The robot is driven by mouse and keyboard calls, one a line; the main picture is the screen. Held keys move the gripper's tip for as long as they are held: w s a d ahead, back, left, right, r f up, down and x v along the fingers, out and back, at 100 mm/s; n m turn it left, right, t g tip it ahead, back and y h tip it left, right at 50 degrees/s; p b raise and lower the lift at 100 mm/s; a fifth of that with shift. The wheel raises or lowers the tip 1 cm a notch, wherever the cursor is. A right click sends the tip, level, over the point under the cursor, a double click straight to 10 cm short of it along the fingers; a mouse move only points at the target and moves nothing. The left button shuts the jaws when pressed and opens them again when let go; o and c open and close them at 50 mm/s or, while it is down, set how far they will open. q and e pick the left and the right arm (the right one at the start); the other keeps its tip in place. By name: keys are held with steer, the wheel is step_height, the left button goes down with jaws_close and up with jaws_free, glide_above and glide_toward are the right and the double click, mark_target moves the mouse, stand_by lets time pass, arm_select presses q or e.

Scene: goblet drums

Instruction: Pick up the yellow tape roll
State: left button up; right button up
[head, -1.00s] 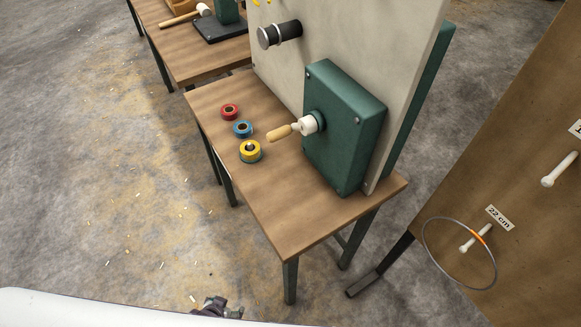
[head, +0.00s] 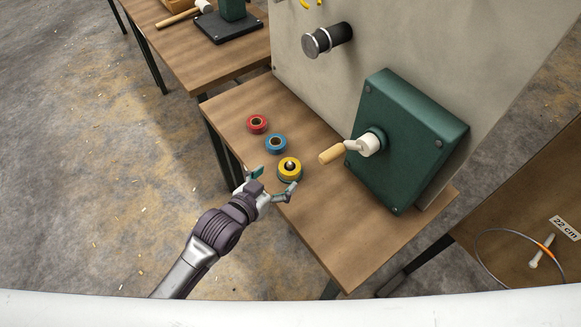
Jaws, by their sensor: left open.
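The yellow tape roll (head: 289,172) lies flat on the wooden table (head: 342,248), nearest of three rolls in a row. A dark, shiny round thing shows in its middle. My left gripper (head: 275,181) is open and empty, just left of and in front of the yellow roll, over the table's left edge. One finger is close to the roll's near side; I cannot tell whether it touches. My right gripper is not in view.
The blue roll (head: 275,144) and red roll (head: 257,124) lie behind the yellow one. A green box (head: 408,140) with a wooden-handled crank (head: 333,154) stands to the right. A grey panel (head: 440,45) rises behind. The front of the table is clear.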

mark_target(288, 168)
arm_select(q)
steer(key=x, duration=0.3)
steer(key=shift+a, duration=0.15)
steer(key=shift+p+x, duration=0.35)
steer(key=shift+x, duration=2.25)
steer(key=shift+s+f, duration=0.1)
steer(key=c, duration=1.3)
